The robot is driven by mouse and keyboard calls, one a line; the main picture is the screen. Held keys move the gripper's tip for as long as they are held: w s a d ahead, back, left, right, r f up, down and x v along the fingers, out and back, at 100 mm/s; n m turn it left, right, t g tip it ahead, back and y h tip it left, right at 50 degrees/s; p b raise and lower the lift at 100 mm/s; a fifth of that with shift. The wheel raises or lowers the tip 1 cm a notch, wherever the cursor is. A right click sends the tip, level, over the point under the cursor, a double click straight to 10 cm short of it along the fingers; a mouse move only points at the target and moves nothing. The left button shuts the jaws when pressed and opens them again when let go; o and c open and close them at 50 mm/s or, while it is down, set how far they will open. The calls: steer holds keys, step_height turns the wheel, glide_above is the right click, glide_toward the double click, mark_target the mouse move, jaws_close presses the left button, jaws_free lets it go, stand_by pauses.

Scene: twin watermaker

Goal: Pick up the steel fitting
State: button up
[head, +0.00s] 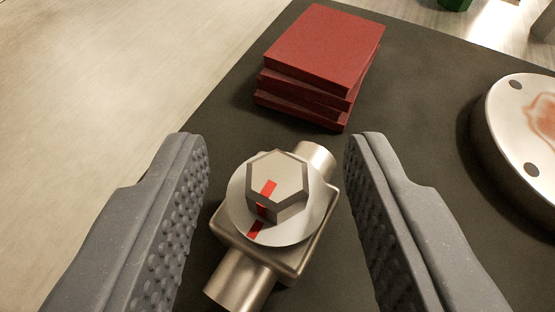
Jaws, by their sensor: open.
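The steel fitting (313,238) lies on a dark mat or tabletop (410,100) in the lower middle of the head view. It has a square body, a round flange, a hex head on top with red marks, and a pipe stub at each end. The stubs point to the upper right and lower left. My gripper (278,150) is open, with one grey studded finger to the left of the fitting and one to the right. Gaps show between the fingers and the fitting. The depth of the fingertips relative to it is hard to tell.
A stack of red square blocks (325,48) stands just beyond the fitting. A round metal flange with bolt holes and a rusty patch (500,125) is at the right edge. A pale floor (120,80) lies left of the dark surface's edge. A green object (455,4) is at the top.

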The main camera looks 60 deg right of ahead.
steer(key=shift+x, duration=0.85)
jaws_close()
steer(key=shift+r, duration=0.1)
